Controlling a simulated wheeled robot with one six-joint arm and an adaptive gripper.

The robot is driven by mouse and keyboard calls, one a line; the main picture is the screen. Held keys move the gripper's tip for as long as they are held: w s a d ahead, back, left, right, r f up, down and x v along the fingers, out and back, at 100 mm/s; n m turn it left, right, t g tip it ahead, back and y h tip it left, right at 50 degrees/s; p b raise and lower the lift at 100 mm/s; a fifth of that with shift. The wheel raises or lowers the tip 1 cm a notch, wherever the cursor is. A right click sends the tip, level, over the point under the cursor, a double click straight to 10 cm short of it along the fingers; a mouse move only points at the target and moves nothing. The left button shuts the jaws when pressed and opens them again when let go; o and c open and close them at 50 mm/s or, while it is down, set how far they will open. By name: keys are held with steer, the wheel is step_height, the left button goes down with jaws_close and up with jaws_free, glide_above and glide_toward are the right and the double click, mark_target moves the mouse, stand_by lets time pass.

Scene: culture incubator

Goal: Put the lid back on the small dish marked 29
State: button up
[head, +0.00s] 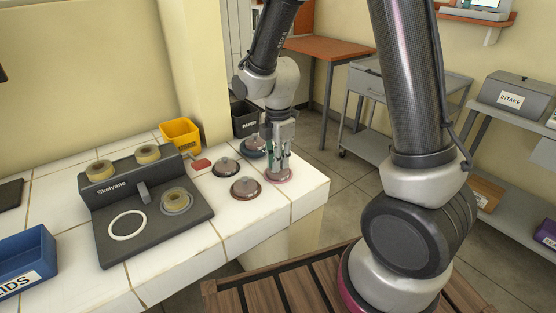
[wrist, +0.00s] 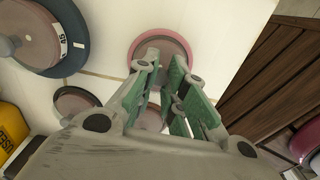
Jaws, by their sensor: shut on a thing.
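A pink-rimmed dish (head: 284,178) sits near the right end of the white tiled counter. It also shows in the wrist view (wrist: 138,50), with a grey-brown round top inside the pink rim. My gripper (head: 277,170) points down over this dish, its fingertips (wrist: 168,62) at the round top. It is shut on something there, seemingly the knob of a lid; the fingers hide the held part. I cannot tell whether that lid rests on the dish or is just above it. No mark 29 is readable.
A dark Skelvane device (head: 150,240), blue lids bin (head: 28,255) and yellow bin (head: 180,133) are left. The counter edge is close right.

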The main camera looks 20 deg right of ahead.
steer(key=o, duration=1.3)
steer(key=shift+c, duration=0.2)
steer(key=shift+r, duration=3.5)
jaws_close()
steer(key=shift+f, duration=0.15)
